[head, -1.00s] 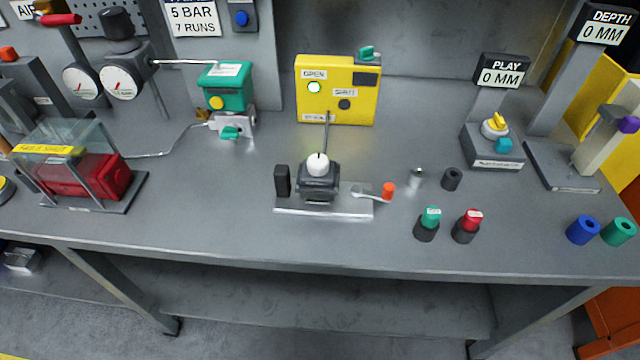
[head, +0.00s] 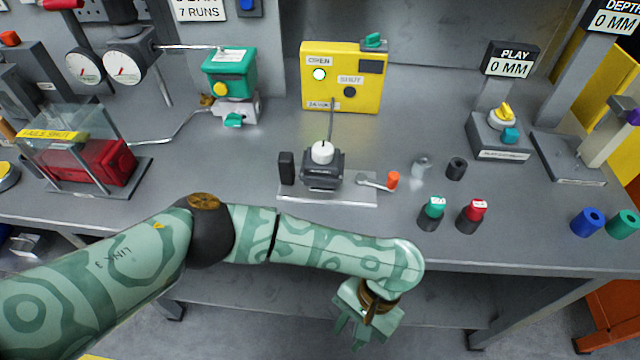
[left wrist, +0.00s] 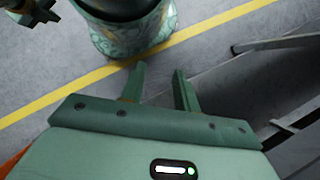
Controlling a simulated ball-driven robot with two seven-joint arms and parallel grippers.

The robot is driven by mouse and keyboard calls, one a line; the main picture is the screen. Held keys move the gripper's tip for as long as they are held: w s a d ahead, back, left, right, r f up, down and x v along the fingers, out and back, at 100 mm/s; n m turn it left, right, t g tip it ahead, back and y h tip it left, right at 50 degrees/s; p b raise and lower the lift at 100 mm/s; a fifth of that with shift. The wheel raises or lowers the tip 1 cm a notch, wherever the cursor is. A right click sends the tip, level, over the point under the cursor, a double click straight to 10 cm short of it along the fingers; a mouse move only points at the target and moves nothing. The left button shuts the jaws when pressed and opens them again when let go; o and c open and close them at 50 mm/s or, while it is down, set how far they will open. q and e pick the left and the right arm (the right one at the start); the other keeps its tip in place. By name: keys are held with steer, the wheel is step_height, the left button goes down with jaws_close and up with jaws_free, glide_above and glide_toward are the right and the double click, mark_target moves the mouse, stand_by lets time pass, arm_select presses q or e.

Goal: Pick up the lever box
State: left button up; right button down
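No label marks a lever box. The likeliest match is a dark box with a white knob (head: 322,170) on a pale base plate (head: 330,198) at the bench's middle; a lever with an orange tip (head: 392,180) lies at the plate's right end. My left gripper (head: 352,335) hangs in front of the bench edge, below and apart from that box. In the left wrist view its two fingers (left wrist: 158,85) are apart with nothing between them. A dark part (left wrist: 35,12) at that view's corner may be my right gripper; its fingers are unclear.
A yellow OPEN/SHUT box (head: 341,75) stands behind the dark box, with a thin rod between. A green box (head: 230,72) is at the left. Green-topped (head: 434,208) and red-topped (head: 473,213) pegs stand to the right. The front strip of bench is clear.

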arm_select(q)
steer(key=w+a+r+n+y, duration=0.2)
steer(key=a+r+n+y, duration=0.2)
steer(key=a+r+n, duration=0.5)
steer(key=m+t+h, duration=0.2)
steer(key=t+h, duration=0.2)
steer(key=h, duration=0.3)
glide_toward(286, 155)
steer(key=f, duration=0.5)
steer(key=shift+w+a+f, duration=0.1)
steer(key=shift+a+f, duration=0.05)
steer(key=shift+a, duration=0.1)
step_height(286, 155, down, 6)
steer(key=shift+r, duration=0.15)
steer(key=shift+d, duration=0.1)
jaws_close()
